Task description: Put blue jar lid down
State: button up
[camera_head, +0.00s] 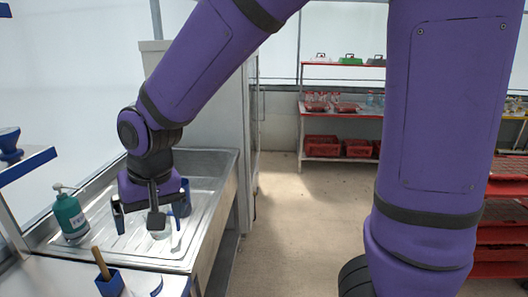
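My gripper (137,216) hangs over the sink at the left, fingers pointing down. Its two dark fingertips stand apart. I cannot make out a lid between them, and my wrist hides part of that space, so I cannot tell whether it holds anything. A clear glass jar (161,232) seems to stand in the sink just behind the right fingertip, partly hidden. A curved blue edge (157,288) shows on the counter at the bottom of the picture. It may be the blue jar lid, but too little shows to be sure.
A green pump bottle (70,216) stands left of my gripper. A dark blue container (183,198) is just right of it. A blue pot with a wooden handle (108,282) is on the near counter. The metal sink (205,165) has a raised rim. The floor (290,215) is clear.

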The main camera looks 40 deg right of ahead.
jog(key=s+d+r+t, duration=0.1)
jog(key=s+d+r, duration=0.2)
jog(key=d+r, duration=0.3)
jog(key=s+d+r+t, duration=0.1)
jog(key=s+d+r, duration=0.2)
jog(key=d, duration=0.6)
jog(key=s+d+r+t+h, duration=0.1)
jog(key=s+d+r, duration=0.2)
jog(key=s+d, duration=0.3)
jog(key=s, duration=0.3)
jog(key=shift+d+h, duration=0.35)
jog(key=shift+h, duration=0.05)
